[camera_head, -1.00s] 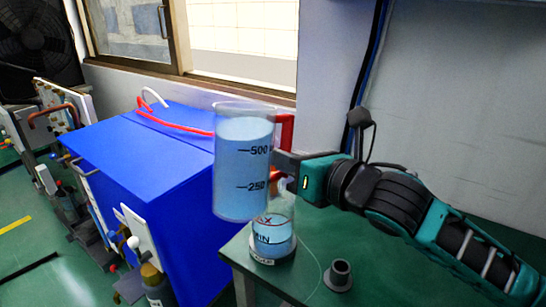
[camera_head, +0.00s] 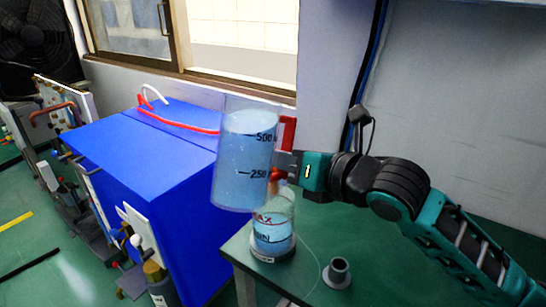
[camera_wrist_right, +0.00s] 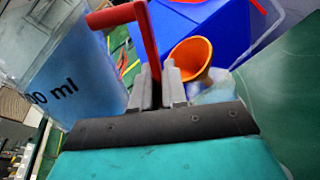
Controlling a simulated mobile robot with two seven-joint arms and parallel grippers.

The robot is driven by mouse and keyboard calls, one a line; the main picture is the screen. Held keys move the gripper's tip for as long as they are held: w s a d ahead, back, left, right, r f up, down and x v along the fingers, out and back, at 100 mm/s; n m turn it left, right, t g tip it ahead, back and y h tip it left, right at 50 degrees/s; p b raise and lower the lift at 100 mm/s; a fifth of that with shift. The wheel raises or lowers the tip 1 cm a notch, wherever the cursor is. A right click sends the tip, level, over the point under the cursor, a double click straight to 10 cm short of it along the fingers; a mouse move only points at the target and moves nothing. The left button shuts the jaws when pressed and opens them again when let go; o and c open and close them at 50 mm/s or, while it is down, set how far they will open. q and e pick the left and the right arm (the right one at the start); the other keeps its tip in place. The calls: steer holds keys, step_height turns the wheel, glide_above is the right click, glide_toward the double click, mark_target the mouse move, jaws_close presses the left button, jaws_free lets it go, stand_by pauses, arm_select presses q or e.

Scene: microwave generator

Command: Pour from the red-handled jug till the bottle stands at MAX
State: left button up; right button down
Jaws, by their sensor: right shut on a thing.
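The clear jug (camera_head: 240,165) holds blue liquid to a little above its 500 mark and is tilted slightly. My right gripper (camera_head: 284,164) is shut on its red handle (camera_head: 289,130), holding the jug raised. In the right wrist view the fingers (camera_wrist_right: 160,88) close around the red handle (camera_wrist_right: 147,38). The bottle (camera_head: 273,238) stands upright on the green bench, below and slightly right of the jug. Its blue liquid reaches between MIN and MAX; the exact level is unclear. An orange funnel (camera_wrist_right: 190,60) is at the bottle's mouth, mostly hidden in the head view.
A blue cabinet (camera_head: 150,150) with red and white hoses on top stands behind and left of the jug. A small dark cap-like piece (camera_head: 338,272) sits on the bench (camera_head: 390,255) right of the bottle. A wall rises behind the bench.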

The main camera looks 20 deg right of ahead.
arm_select(q)
steer(key=shift+s+a+r+p, duration=0.1)
steer(key=shift+a+r+p, duration=0.1)
steer(key=shift+r+p, duration=0.35)
arm_select(e)
steer(key=shift+r+m+g, duration=0.3)
steer(key=shift+m, duration=0.1)
arm_select(q)
steer(key=shift+s+a+f+p, duration=0.15)
steer(key=shift+f+p, duration=0.05)
steer(key=shift+p, duration=0.15)
arm_select(e)
steer(key=shift+w, duration=0.1)
arm_select(q)
steer(key=shift+s+a+r+y+p, duration=0.1)
steer(key=shift+a+r+y+p, duration=0.1)
steer(key=shift+r+y+p, duration=0.15)
arm_select(e)
steer(key=shift+s+a+f+m+g+y, duration=0.25)
steer(key=shift+f+m+g, duration=0.25)
steer(key=shift+m+g, duration=0.25)
stand_by(0.8)
arm_select(q)
steer(key=shift+r+p, duration=1.15)
steer(key=shift+p, duration=0.2)
arm_select(e)
steer(key=shift+s+a+r+m+g, duration=0.25)
steer(key=shift+s+r+m+g, duration=0.15)
steer(key=shift+s+m, duration=0.15)
